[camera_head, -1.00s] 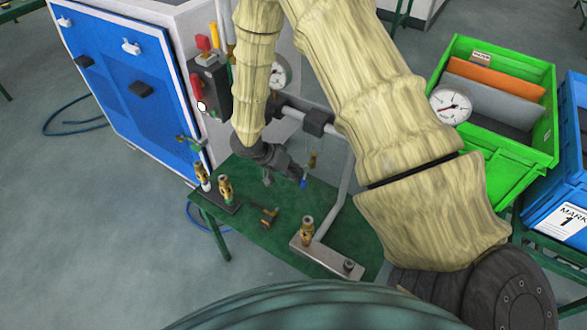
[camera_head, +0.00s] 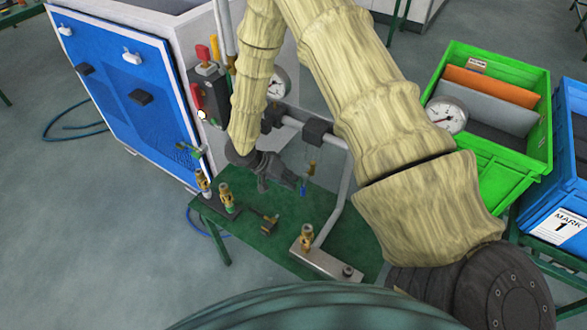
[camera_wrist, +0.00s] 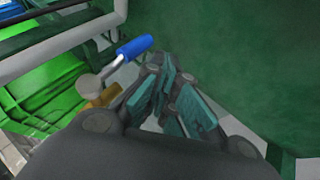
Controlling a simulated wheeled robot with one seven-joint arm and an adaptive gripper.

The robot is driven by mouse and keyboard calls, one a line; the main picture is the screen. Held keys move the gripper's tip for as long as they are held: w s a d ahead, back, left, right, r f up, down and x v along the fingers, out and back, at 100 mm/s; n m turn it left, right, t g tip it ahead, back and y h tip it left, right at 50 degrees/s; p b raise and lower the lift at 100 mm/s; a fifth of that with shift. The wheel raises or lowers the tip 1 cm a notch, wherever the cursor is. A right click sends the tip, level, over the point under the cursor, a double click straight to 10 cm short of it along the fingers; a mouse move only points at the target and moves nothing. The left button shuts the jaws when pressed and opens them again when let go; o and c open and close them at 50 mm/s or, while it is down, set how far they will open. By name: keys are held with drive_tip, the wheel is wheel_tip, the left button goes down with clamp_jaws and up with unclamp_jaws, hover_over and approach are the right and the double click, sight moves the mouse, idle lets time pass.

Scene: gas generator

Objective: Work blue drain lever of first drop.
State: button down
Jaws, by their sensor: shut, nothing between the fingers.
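The blue drain lever (camera_wrist: 134,47) shows in the wrist view as a blue-sleeved handle on a metal stem. The stem runs down-left to a rounded metal end beside a brass fitting (camera_wrist: 103,97). In the head view the lever is a small blue spot (camera_head: 303,190) below a brass valve on the pipe. My gripper (camera_head: 296,184) is shut and empty, its tips close beside the lever. In the wrist view its dark and teal fingers (camera_wrist: 172,88) lie just right of the blue handle. I cannot tell whether they touch it.
A green table (camera_head: 277,258) carries brass fittings (camera_head: 226,196) and a metal plate (camera_head: 318,260). A grey pipe (camera_head: 346,185) runs behind and right of my gripper. A blue-doored cabinet (camera_head: 125,95) stands left; a green bin (camera_head: 490,165) and a gauge (camera_head: 446,115) are right.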

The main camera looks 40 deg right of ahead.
drive_tip(key=w+f+b+v, duration=0.1)
drive_tip(key=b+v, duration=0.1)
drive_tip(key=v, duration=0.9)
drive_tip(key=shift+w+a, duration=0.4)
